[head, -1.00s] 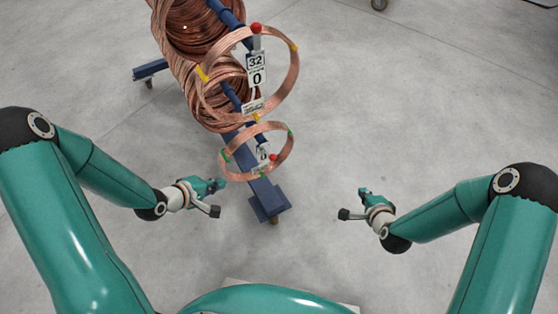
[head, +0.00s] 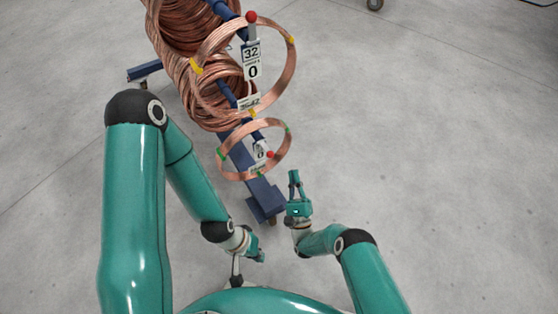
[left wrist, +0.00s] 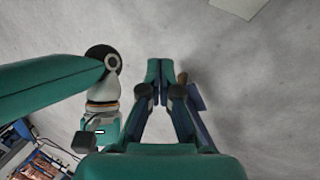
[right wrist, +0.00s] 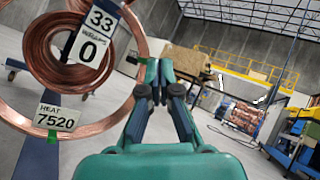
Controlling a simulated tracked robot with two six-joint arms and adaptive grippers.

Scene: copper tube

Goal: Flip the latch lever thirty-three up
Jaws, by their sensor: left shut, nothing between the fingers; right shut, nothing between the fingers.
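In the head view, the latch lever's red knob (head: 270,155) sits low beside the near post's tag (head: 261,149), within the smaller copper ring (head: 222,160). The right wrist view shows this tag (right wrist: 91,37) reading 33 and 0; the lever is not visible there. My right gripper (head: 294,174) is shut and empty, pointing up just right of and below the ring, apart from the knob. Its shut fingers also show in the right wrist view (right wrist: 153,70). My left gripper (head: 261,256) is lower, near my body, shut and empty, also in the left wrist view (left wrist: 160,70).
Above stands the larger copper ring (head: 291,70) with tag 32 (head: 252,52) and an upright red-knobbed lever (head: 252,17). Copper coils (head: 185,60) hang on a blue rack whose foot (head: 264,201) is close to my right gripper. Floor to the right is clear.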

